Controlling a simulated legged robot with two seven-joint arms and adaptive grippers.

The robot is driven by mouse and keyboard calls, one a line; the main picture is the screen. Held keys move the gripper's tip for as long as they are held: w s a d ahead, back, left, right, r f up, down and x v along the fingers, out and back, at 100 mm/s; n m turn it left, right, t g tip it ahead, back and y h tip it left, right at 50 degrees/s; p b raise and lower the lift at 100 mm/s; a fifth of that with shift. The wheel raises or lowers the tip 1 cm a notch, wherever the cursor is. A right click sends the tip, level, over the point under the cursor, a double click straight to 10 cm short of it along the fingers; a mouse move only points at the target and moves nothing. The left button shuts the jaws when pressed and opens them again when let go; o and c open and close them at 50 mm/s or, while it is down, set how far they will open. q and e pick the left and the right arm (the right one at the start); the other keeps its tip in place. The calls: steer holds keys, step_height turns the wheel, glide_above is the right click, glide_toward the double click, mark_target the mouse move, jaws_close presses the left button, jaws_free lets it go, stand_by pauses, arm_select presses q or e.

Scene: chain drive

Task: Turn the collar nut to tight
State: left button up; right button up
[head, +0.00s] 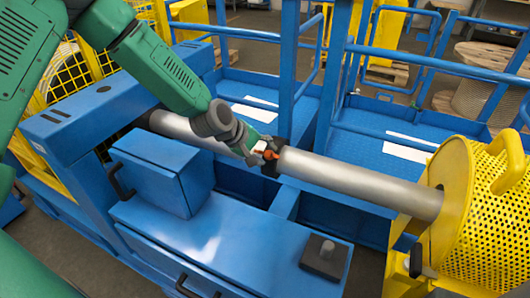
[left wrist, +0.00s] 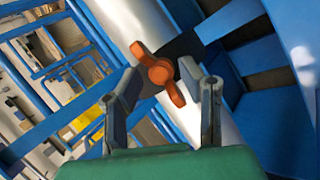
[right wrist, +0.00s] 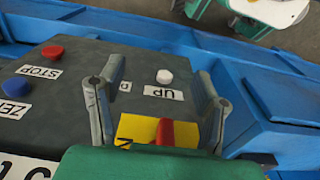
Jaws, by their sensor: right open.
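The collar nut (head: 267,155) is an orange wing nut on a dark collar (head: 284,152) around the grey shaft. In the left wrist view the nut (left wrist: 158,73) lies tilted between and just beyond my finger tips. My left gripper (head: 256,151) is open at the nut; its fingers (left wrist: 165,80) stand on either side of it, and I cannot tell if either one touches. My right gripper (right wrist: 160,75) is open above a dark control box (right wrist: 60,110), with a red lever (right wrist: 165,133) on a yellow plate between its fingers.
The control box has a red STOP button (right wrist: 52,52), a blue button (right wrist: 14,82) and a white button (right wrist: 164,76). The grey shaft (head: 350,180) runs to a yellow mesh guard (head: 490,220). Blue rails (head: 290,80) stand behind, and a blue cabinet (head: 160,170) in front.

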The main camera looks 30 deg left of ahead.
arm_select(q)
steer(key=shift+a, duration=0.15)
jaws_close()
steer(key=shift+r+m+p, duration=0.1)
steer(key=shift+m+p, duration=0.2)
steer(key=shift+p, duration=0.15)
jaws_free()
steer(key=shift+s, duration=0.1)
steer(key=v, duration=1.1)
steer(key=shift+r, duration=0.3)
steer(key=shift+a, duration=0.1)
